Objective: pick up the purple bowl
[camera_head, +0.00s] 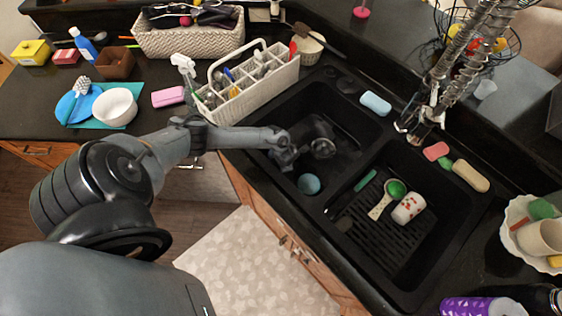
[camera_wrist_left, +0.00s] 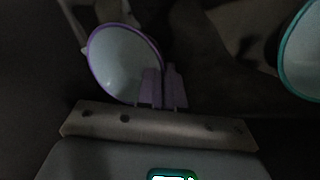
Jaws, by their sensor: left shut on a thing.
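The purple bowl (camera_wrist_left: 124,64) shows in the left wrist view as a purple-rimmed round shape with a pale inside, tilted. My left gripper (camera_wrist_left: 163,88) is shut on its rim at the lower right side. In the head view my left gripper (camera_head: 284,158) reaches down into the left basin of the sink. I cannot make out the purple bowl in the head view. My right gripper is in neither view.
A teal round bowl (camera_head: 308,184) lies in the left basin; a teal-rimmed bowl shows in the wrist view (camera_wrist_left: 303,52). The right basin holds a rack (camera_head: 388,241), a cup (camera_head: 408,208) and a green-tipped spoon (camera_head: 384,200). A white caddy (camera_head: 250,92) stands behind the arm.

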